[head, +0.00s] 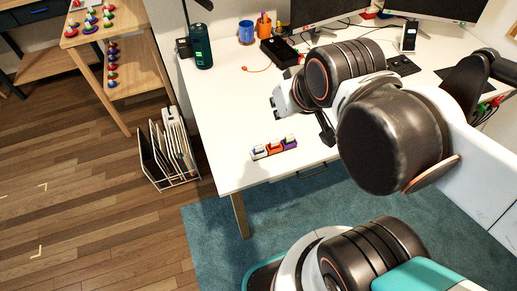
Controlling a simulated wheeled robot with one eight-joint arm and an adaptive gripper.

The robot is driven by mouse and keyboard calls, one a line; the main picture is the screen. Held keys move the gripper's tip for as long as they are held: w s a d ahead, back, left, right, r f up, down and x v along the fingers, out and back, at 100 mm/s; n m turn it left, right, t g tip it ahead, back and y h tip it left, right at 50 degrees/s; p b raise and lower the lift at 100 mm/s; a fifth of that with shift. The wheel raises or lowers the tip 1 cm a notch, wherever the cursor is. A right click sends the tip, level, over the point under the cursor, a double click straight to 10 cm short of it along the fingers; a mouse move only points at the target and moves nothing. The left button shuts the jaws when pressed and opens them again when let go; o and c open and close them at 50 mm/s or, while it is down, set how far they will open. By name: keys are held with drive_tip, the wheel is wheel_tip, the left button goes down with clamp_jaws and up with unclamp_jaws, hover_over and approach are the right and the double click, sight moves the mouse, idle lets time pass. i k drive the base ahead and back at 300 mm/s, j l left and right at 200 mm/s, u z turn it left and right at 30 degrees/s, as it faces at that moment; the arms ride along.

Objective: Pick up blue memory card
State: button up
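A row of small blocks in white, orange-red and purple (274,148) lies near the front left of the white desk, with small pieces on top. A tiny blue patch (258,149) shows at the row's left end; it is too small to tell whether it is the blue memory card. My gripper (325,132) hangs over the desk to the right of the row and apart from it. One dark finger shows, and my arm hides much of the rest. I cannot tell whether the gripper is open or what lies between its fingers.
On the white desk (225,120) stand a dark green bottle (201,46), a blue cup (246,32), an orange pen cup (264,27), a black box (279,51) and monitors (318,10). A file rack (170,150) stands on the floor. The desk's left part is clear.

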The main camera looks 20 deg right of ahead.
sight(260, 148)
drive_tip(key=k+j, duration=0.1)
drive_tip(key=j, duration=0.35)
drive_tip(key=k+j, duration=0.15)
drive_tip(key=j, duration=0.25)
drive_tip(key=k+j, duration=0.1)
drive_tip(key=j, duration=0.35)
drive_tip(key=k+j, duration=0.1)
drive_tip(key=j, duration=0.35)
drive_tip(key=k+j+z, duration=0.1)
drive_tip(key=j, duration=0.35)
drive_tip(key=k+j, duration=0.15)
drive_tip(key=j, duration=0.25)
drive_tip(key=l, duration=0.15)
drive_tip(key=i+z, duration=0.05)
